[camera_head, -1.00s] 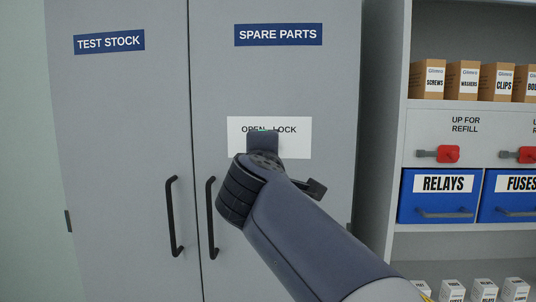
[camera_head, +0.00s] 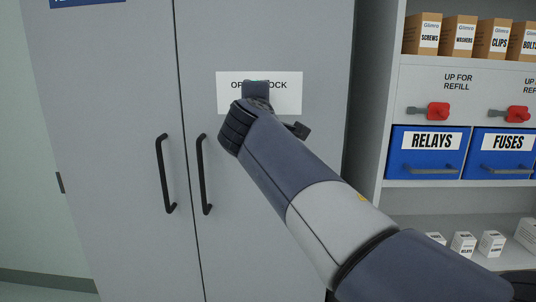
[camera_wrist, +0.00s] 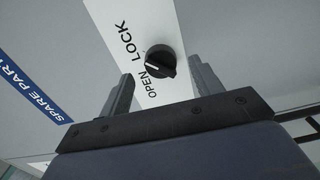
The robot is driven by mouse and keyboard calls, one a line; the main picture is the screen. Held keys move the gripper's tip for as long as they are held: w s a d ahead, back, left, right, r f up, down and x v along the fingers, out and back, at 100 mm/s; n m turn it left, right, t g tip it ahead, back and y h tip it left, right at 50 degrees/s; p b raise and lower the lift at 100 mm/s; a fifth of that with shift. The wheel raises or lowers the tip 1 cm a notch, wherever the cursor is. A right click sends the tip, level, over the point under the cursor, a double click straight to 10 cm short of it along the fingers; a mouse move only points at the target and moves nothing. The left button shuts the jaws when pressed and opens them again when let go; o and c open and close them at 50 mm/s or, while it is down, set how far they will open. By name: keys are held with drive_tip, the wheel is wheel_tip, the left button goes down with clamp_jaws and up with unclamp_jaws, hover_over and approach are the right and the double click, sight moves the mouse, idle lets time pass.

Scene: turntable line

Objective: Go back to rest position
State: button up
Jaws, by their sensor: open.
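My gripper (camera_wrist: 161,67) is open, its two fingers on either side of a black knob (camera_wrist: 161,60). I see a gap between the fingers and the knob in the wrist view; how far in front of it they are I cannot tell. The knob sits on a white plate (camera_wrist: 102,13) marked OPEN and LOCK. A small white mark shows on the knob's edge towards OPEN. In the head view my gripper (camera_head: 256,89) is in front of the plate (camera_head: 226,92) and the arm hides the knob. Nothing is held.
The grey cabinet (camera_head: 110,120) has two shut doors with black vertical handles (camera_head: 166,175) (camera_head: 204,175). A shelf unit (camera_head: 394,100) stands at the right, with boxes, red levers (camera_head: 437,111) and blue drawers labelled RELAYS (camera_head: 400,160) and FUSES (camera_head: 483,160).

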drive_tip(key=w, duration=0.3)
drive_tip(key=shift+w+d, duration=0.1)
idle(0.3)
